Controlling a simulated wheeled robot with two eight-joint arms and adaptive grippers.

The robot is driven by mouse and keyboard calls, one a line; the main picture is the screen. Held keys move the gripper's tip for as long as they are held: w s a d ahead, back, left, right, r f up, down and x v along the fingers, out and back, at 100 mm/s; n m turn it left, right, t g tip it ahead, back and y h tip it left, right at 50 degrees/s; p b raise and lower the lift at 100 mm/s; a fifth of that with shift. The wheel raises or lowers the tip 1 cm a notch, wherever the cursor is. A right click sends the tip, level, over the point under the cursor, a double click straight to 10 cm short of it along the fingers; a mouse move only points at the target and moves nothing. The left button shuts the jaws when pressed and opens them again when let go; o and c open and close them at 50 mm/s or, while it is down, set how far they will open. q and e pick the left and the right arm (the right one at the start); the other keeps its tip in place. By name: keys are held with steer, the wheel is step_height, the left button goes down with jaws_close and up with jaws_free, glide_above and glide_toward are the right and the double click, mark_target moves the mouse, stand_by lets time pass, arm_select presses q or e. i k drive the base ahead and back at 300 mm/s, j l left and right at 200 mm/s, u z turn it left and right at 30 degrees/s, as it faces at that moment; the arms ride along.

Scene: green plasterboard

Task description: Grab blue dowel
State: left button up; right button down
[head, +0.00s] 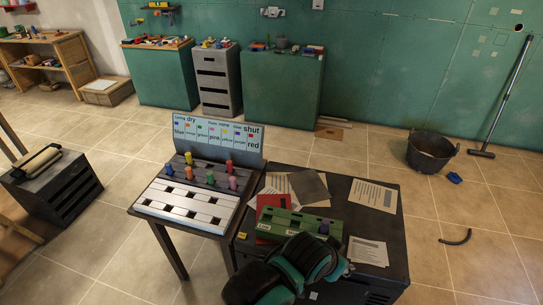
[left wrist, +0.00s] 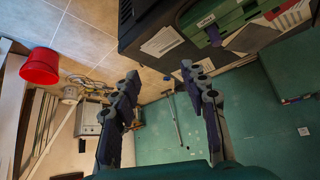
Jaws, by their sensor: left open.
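A small blue dowel (head: 168,169) stands at the left of the slotted peg board (head: 190,207), under the colour-name sign. Another dark blue or purple dowel (head: 324,227) stands on the green tray (head: 300,223) on the black cabinet; I cannot tell its exact shade. The tray and a bluish piece on it (left wrist: 205,20) also show at the top of the left wrist view. My left gripper (left wrist: 159,72) is open with nothing between its fingers. A teal and black arm part of mine is in front of the tray in the head view, and its fingertips are not clear there. My right gripper is not in view.
Papers (head: 373,195) and a red folder (head: 270,215) lie on the black cabinet (head: 390,270). A black bucket (head: 430,152) stands on the floor at right. A red bucket (left wrist: 40,67) shows in the wrist view.

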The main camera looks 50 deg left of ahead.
mark_target(168, 165)
steer(key=u, duration=2.55)
steer(key=i+j+z, duration=0.3)
steer(key=i+j, duration=0.25)
steer(key=i+j+z, duration=0.1)
steer(key=j, duration=0.25)
steer(key=i+j+z, duration=0.15)
steer(key=i+j, duration=0.2)
steer(key=i+j+z, duration=0.15)
steer(key=j, duration=0.2)
steer(key=i+j+z, duration=0.15)
steer(key=j, duration=0.25)
steer(key=i+j+z, duration=0.15)
steer(key=i+j, duration=0.15)
steer(key=i+j+z, duration=0.1)
steer(key=j, duration=0.45)
